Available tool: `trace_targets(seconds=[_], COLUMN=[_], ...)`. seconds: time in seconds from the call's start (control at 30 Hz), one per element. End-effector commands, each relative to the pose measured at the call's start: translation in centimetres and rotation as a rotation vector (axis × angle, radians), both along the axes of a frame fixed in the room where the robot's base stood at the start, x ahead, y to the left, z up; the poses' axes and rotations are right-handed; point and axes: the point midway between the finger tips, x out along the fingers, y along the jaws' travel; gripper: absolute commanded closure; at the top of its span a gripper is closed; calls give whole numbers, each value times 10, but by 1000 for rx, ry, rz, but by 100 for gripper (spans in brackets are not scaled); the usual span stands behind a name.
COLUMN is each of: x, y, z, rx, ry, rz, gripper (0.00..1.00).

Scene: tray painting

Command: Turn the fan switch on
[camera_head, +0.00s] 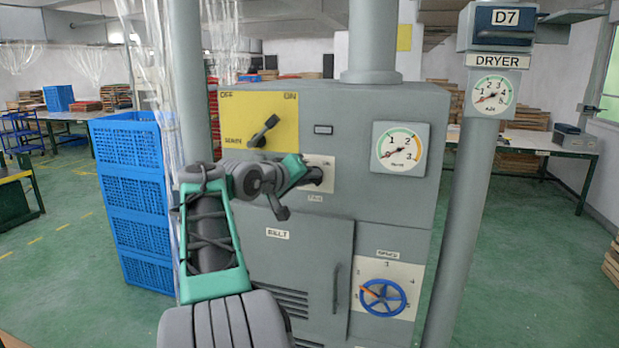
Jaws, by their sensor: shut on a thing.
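The fan switch's pale plate (327,161) is on the grey machine front, with the small FAN label (315,198) below it. My gripper (316,178) is at this plate and shut on the fan switch. The gripper and wrist cover most of the switch, so I cannot tell which way it is set. My grey and green arm reaches up from the bottom of the view to the plate.
The yellow MAIN panel (285,107) with a dark lever (263,131) is just above left. A round gauge (398,148) is to the right. A blue handwheel (383,297) is low right. Stacked blue crates (132,200) stand left, and a DRYER post (463,215) stands right.

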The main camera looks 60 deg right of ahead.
Motion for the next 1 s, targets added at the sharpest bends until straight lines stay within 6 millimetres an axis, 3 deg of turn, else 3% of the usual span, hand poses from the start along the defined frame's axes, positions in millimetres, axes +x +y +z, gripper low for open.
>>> trace_targets(seconds=[0.47, 1.0], x=[-1, -4], y=[0, -1], z=[-1, -3], rx=[16, 87], ry=[-114, -582], rz=[-1, 0], gripper=[100, 100])
